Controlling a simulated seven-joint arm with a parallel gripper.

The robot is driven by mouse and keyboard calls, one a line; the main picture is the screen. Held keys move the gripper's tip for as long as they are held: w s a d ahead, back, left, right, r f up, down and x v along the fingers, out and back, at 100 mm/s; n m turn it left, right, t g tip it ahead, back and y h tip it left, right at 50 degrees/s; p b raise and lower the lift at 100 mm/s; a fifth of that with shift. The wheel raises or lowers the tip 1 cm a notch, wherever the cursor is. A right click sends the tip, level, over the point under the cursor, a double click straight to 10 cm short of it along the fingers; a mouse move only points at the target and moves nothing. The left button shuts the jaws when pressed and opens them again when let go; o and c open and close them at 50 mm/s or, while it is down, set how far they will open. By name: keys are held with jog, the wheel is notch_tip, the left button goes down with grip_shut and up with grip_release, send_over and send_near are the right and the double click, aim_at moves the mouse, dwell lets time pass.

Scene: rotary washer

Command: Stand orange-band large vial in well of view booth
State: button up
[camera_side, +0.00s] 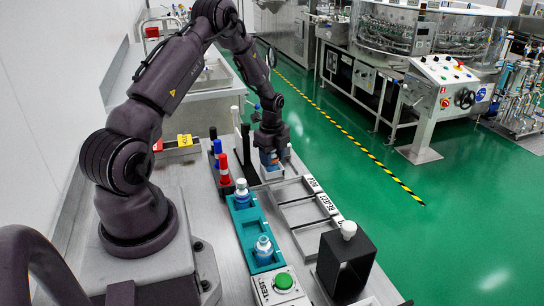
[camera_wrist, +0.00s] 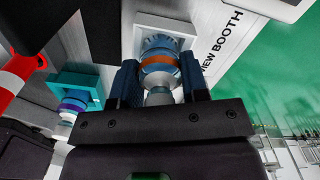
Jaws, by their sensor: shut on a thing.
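My gripper (camera_wrist: 160,76) is shut on the orange-band large vial (camera_wrist: 158,62), with one blue-padded finger on either side. The vial is bluish, with an orange band around it and a grey top facing the wrist camera. Its far end is over the white base of the view booth (camera_wrist: 203,70), at the square well (camera_wrist: 143,41). I cannot tell whether the vial's bottom is inside the well or just above it. In the side view my gripper (camera_side: 268,150) points down over the white booth base (camera_side: 272,173), and the fingers hide most of the vial.
A teal rack (camera_side: 249,222) holds two other vials, left of the open framed trays (camera_side: 305,207). A black box (camera_side: 346,264) and a green button (camera_side: 283,281) are in front.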

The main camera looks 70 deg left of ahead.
jog(key=o, duration=0.9)
jog(key=shift+f, duration=0.1)
jog(key=shift+o, duration=0.2)
notch_tip(320, 180, up, 12)
jog(key=shift+r, duration=0.15)
jog(key=s+d+r+n+t+y, duration=0.1)
jog(key=d+r+n, duration=0.2)
jog(key=d+r, duration=0.55)
jog(key=s+d+r+n+t, duration=0.1)
jog(key=d+r+n+t, duration=0.15)
jog(key=d+r, duration=0.65)
jog(key=s+d+r+n+t+h, duration=0.1)
jog(key=s+d+n+t, duration=0.1)
jog(key=s+d+n, duration=0.6)
jog(key=s+d, duration=0.4)
jog(key=shift+d+r, duration=0.15)
jog(key=shift+d, duration=0.1)
